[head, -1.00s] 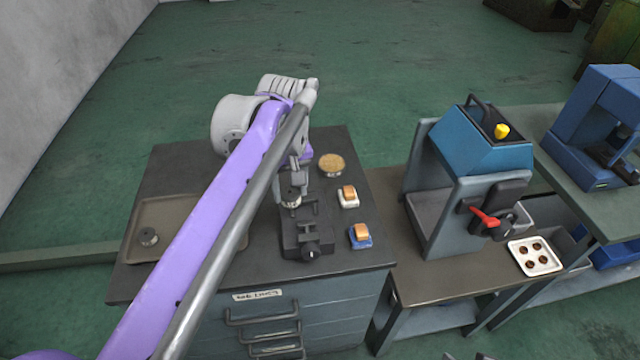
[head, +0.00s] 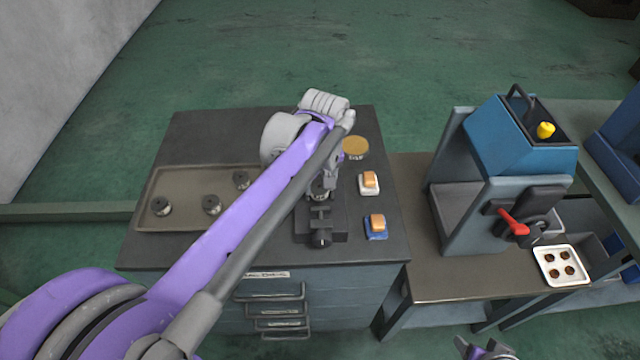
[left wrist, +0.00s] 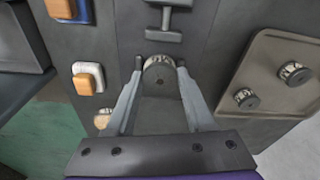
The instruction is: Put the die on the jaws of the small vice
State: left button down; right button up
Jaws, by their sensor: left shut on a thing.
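My left gripper (head: 325,186) is shut on a round grey metal die (head: 319,195) at the back end of the small dark vice (head: 320,236). In the left wrist view the die (left wrist: 160,74) sits between the two fingertips, close to the vice's screw and T-shaped handle (left wrist: 165,20). I cannot tell whether the die touches the jaws, which the gripper and die mostly hide. A piece of my right gripper (head: 484,350) shows at the bottom edge of the head view; its fingers are too cut off to judge.
A brown tray (head: 180,180) left of the vice holds three similar dies (head: 211,205). Right of the vice are a white block with an orange top (head: 369,183), a blue one (head: 376,227) and a round tan-topped item (head: 355,148). A blue machine (head: 520,140) stands farther right.

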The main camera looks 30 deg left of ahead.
aim_at(321, 192)
pick_arm(q)
jog(key=shift+f, duration=0.2)
jog(key=shift+f, duration=0.15)
jog(key=shift+c, duration=1.4)
grip_release()
jog(key=shift+r, duration=0.55)
notch_tip(321, 192, up, 11)
jog(key=s, duration=0.1)
jog(key=shift+d+p, duration=0.45)
jog(key=shift+r, duration=0.1)
